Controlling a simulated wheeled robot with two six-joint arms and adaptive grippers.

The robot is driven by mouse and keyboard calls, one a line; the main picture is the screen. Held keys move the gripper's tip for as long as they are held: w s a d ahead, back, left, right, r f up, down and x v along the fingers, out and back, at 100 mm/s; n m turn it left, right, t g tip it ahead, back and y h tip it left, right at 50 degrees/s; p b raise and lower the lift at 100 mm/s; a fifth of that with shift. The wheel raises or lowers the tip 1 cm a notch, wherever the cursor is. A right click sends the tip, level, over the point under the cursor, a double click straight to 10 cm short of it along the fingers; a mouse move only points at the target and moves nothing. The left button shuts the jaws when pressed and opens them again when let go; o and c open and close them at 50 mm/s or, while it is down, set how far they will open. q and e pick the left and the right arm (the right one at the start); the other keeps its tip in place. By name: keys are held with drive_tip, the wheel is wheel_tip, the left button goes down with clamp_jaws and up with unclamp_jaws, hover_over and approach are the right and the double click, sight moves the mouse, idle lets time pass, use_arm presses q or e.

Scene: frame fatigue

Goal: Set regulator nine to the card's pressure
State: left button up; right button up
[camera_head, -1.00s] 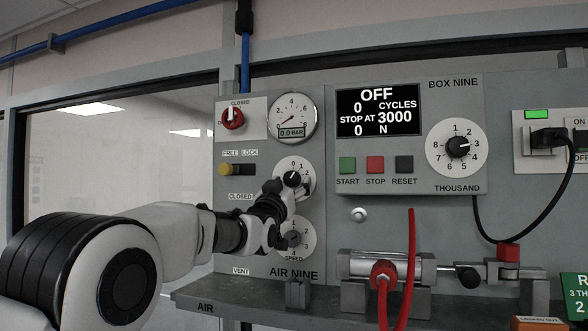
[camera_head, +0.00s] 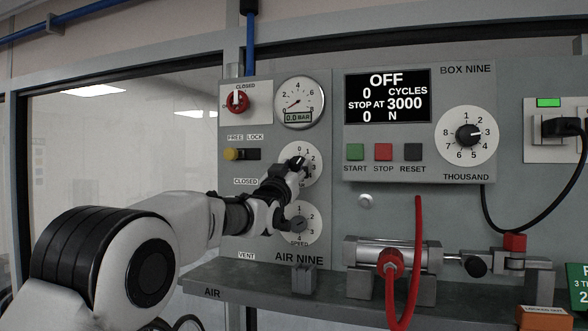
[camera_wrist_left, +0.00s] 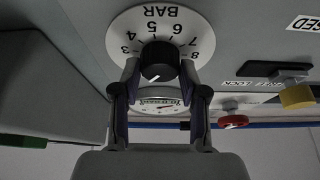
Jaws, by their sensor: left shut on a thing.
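Regulator nine's knob (camera_wrist_left: 160,60) is black on a white round dial (camera_wrist_left: 124,28) marked BAR, upside down in the left wrist view. The dial also shows in the head view (camera_head: 314,164), partly hidden by my gripper. My left gripper (camera_wrist_left: 160,76) is shut on the knob, one finger on each side. It shows in the head view (camera_head: 293,170) too. The pressure gauge (camera_head: 299,92) above reads 0.0 BAR. A green card (camera_head: 578,286) at the lower right is cut off; only parts of its text show. My right gripper is out of view.
The red supply valve knob (camera_head: 237,101) is by CLOSED. A yellow slide (camera_head: 231,154) sits left, under FREE. The speed dial (camera_head: 312,224) is just below my left gripper. A red hose (camera_head: 417,250) rises before the bench. The box screen (camera_head: 388,95) reads OFF.

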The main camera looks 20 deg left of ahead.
use_arm(q)
drive_tip(key=shift+m, duration=0.3)
drive_tip(key=shift+a+m+h, duration=0.1)
drive_tip(key=shift+m+h, duration=0.5)
drive_tip(key=shift+m, duration=0.3)
drive_tip(key=shift+a+r+m+g+h, duration=0.1)
drive_tip(key=shift+m+g+h, duration=0.45)
drive_tip(key=shift+m, duration=1.05)
drive_tip(key=shift+a+m+g+h, duration=0.15)
drive_tip(key=shift+m+h, duration=0.7)
drive_tip(key=shift+m, duration=0.75)
drive_tip(key=shift+d, duration=0.1)
drive_tip(key=o, duration=1.2)
drive_tip(key=shift+w, duration=0.1)
drive_tip(key=shift+c, duration=0.2)
drive_tip(key=shift+w+f, duration=0.2)
drive_tip(key=shift+w, duration=0.15)
drive_tip(key=shift+s, duration=0.35)
drive_tip(key=v, duration=1.1)
drive_tip(key=shift+a, duration=0.3)
